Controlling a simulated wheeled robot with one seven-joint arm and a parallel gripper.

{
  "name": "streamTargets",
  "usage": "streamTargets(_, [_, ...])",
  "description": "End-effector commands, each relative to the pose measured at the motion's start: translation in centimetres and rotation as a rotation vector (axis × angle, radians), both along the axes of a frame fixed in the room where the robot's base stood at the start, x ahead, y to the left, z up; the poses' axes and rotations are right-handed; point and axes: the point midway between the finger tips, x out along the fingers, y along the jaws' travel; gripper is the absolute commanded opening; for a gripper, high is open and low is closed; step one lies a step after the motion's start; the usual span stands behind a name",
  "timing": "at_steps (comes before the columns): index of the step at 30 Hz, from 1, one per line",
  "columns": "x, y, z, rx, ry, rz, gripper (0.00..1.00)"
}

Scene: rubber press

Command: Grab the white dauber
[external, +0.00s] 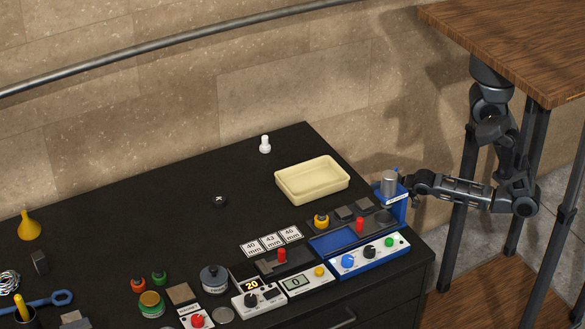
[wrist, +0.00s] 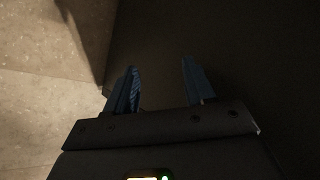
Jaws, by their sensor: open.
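The white dauber (external: 265,144) stands upright near the back edge of the black bench top in the external view, apart from other things. It does not show in the wrist view. In the wrist view my gripper (wrist: 160,85) is open, with two blue fingers apart and nothing between them. In the external view my arm reaches left from the right side, and its end is by the blue press, far to the right of the dauber and lower in the picture. The fingers are not clear there, partly behind the press.
A cream tray (external: 311,197) lies between the dauber and the blue press (external: 391,211). A small black piece marked K (external: 219,201) lies left of the tray. Control boxes and tools crowd the front. The bench around the dauber is clear. A wooden table (external: 530,40) stands at right.

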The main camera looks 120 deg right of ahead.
Motion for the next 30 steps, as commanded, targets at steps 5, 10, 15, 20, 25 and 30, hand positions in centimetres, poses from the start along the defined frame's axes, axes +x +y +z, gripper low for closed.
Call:
streamTargets(5, [-0.4, -7.2, 7.6, -0.043, 0.029, -0.138, 0.54])
streamTargets(10, [-0.8, -13.2, 13.7, -0.051, 0.024, -0.255, 0.54])
streamTargets(15, [2.8, -18.1, 16.2, -0.03, -0.071, -0.293, 0.54])
streamTargets(20, [10.4, -22.0, 17.2, -0.006, -0.213, -0.249, 0.54])
streamTargets(25, [18.4, -25.1, 19.1, 0.011, -0.346, -0.183, 0.54])
streamTargets(30, [23.2, -26.7, 21.2, 0.021, -0.416, -0.141, 0.54])
